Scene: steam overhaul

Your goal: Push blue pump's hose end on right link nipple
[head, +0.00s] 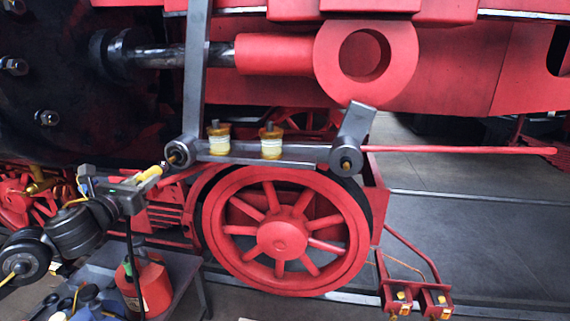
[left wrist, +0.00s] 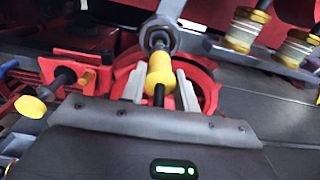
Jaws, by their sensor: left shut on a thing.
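My left gripper (head: 150,176) reaches in from the left, shut on a yellow hose end (head: 148,173). In the left wrist view the yellow hose end (left wrist: 160,70) sits between the two grey fingers (left wrist: 160,88). It points at the nipple (left wrist: 158,41) in the round grey end of the link (head: 265,151). The nipple also shows in the head view (head: 178,154). Hose end and nipple look close and roughly in line; I cannot tell whether they touch. A black hose (head: 131,250) hangs below the gripper. Blue parts (head: 88,293) show at lower left, perhaps the blue pump. My right gripper is not in view.
Two yellow-and-white cups (head: 219,139) (head: 271,141) stand on the link. A red spoked wheel (head: 284,235) is behind and below it. A red can (head: 146,287) stands on the grey bench (head: 183,272) at lower left. Grey floor at right is mostly clear.

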